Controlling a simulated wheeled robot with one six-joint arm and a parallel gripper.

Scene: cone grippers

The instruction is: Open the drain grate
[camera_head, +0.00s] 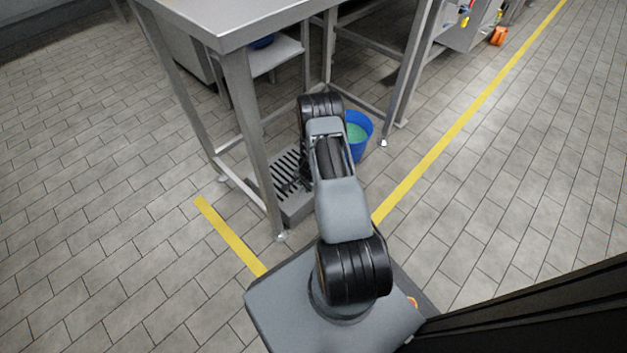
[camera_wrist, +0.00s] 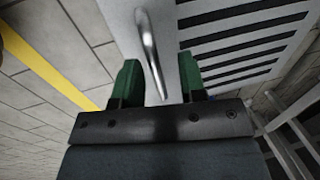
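The drain grate (camera_head: 283,171) is a grey slatted panel on a low grey drain box (camera_head: 296,211) under the steel table, partly hidden by my arm. In the wrist view the grate (camera_wrist: 240,42) shows dark slots at the upper right. A shiny metal bar handle (camera_wrist: 148,43) stands on the plain grey part beside the slots. My gripper (camera_wrist: 160,77) is open, with its green fingers on either side of the handle's lower end. Gaps show between the handle and both fingers. In the head view my gripper is hidden behind my arm.
The steel table (camera_head: 250,25) stands over the drain, with a leg (camera_head: 252,140) close to my arm. A blue bucket (camera_head: 358,138) with green contents stands right of my arm. Yellow floor lines (camera_head: 229,236) run nearby.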

